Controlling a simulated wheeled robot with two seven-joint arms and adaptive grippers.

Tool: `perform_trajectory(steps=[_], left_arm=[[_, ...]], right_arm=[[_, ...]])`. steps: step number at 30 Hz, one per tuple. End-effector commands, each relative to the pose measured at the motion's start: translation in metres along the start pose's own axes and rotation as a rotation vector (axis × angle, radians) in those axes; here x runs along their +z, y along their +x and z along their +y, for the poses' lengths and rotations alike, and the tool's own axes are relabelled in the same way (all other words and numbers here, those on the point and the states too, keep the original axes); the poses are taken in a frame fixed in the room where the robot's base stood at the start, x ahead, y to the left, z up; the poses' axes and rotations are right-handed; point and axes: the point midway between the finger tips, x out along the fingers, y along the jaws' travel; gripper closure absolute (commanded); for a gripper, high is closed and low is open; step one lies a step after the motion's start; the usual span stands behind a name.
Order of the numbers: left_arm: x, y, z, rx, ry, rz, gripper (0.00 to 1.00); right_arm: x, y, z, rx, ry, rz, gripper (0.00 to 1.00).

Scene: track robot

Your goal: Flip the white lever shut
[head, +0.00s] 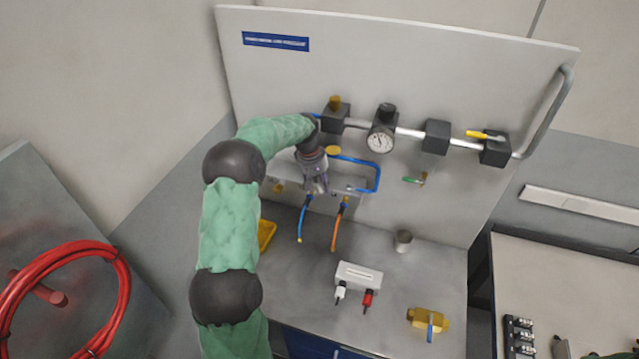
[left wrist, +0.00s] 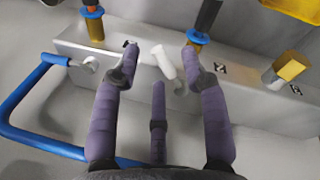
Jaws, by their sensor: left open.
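The white lever (left wrist: 164,62) stands out from a grey manifold block (left wrist: 240,95) in the left wrist view, tilted slightly. My left gripper (left wrist: 160,60) is open, with one finger on either side of the lever and a third finger below it. Gaps show between the lever and the two side fingers; I cannot tell whether any finger touches it. In the head view my left gripper (head: 319,188) is in front of the manifold block (head: 288,171) and hides the lever. My right gripper does not show.
A blue tube handle (head: 375,175) loops beside the manifold. Blue (head: 302,220) and orange (head: 337,228) hoses hang below it. A pale box (head: 358,275) with white and red plugs, a grey cup (head: 403,241) and a brass valve (head: 428,319) stand on the bench.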

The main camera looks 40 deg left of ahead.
Motion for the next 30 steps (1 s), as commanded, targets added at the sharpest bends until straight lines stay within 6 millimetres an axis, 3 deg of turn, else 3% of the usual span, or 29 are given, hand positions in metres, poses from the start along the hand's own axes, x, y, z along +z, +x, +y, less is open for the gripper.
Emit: perform_trajectory(steps=[5,18,24,30], left_arm=[[-0.001,-0.021,0.001,0.003,0.0,0.005,0.56],[-0.001,-0.1,0.001,0.002,0.0,0.003,0.56],[-0.001,-0.117,0.001,0.001,0.0,0.002,0.56],[-0.001,-0.119,0.0,0.001,0.0,0.002,0.56]], right_arm=[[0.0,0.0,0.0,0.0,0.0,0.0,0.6],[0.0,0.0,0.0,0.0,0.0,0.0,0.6],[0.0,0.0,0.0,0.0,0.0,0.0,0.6],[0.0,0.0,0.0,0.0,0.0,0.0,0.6]])
